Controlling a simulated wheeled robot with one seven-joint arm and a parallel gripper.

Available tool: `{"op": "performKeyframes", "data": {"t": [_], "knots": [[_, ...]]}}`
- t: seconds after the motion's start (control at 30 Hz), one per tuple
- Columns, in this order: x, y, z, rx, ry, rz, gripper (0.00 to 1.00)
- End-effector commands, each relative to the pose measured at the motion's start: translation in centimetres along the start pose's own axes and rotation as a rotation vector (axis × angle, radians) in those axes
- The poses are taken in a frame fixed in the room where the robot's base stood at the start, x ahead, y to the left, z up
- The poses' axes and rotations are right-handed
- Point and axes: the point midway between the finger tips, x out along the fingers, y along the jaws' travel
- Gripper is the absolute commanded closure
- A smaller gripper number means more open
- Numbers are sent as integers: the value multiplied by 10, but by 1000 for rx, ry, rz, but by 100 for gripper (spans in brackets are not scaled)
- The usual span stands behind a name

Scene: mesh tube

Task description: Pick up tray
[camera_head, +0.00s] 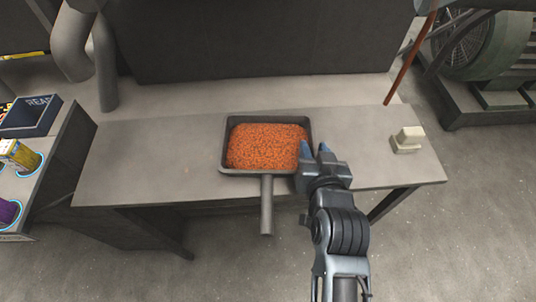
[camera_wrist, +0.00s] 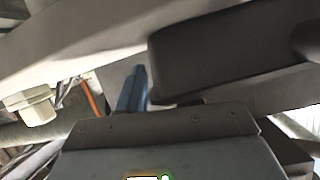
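The tray (camera_head: 244,172) is a dark, shallow pan with rounded corners. It is filled with orange granules (camera_head: 267,147) and sits on the grey table. Its straight handle (camera_head: 266,205) points toward me, past the table's front edge. My gripper (camera_head: 316,149) is at the tray's right side, with two blue fingertips apart and nothing seen between them. I cannot tell whether a finger touches the tray. In the wrist view the tray's dark side (camera_wrist: 215,55) fills the upper right. One blue finger (camera_wrist: 132,90) shows left of it; the other finger is hidden there.
The grey table (camera_head: 150,165) has free room left of the tray. A small beige block (camera_head: 407,140) stands at its right end; it also shows in the wrist view (camera_wrist: 32,105). A dark panel (camera_head: 250,40) stands behind. A side bench with boxes (camera_head: 30,117) is at left.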

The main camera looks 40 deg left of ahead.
Motion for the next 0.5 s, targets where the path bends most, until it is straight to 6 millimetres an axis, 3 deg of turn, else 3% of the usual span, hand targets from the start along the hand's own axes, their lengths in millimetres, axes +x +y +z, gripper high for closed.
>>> {"op": "performKeyframes", "data": {"t": [0.2,0.5], "knots": [[1,0,0,0,0,0,66],[1,0,0,0,0,0,94]]}}
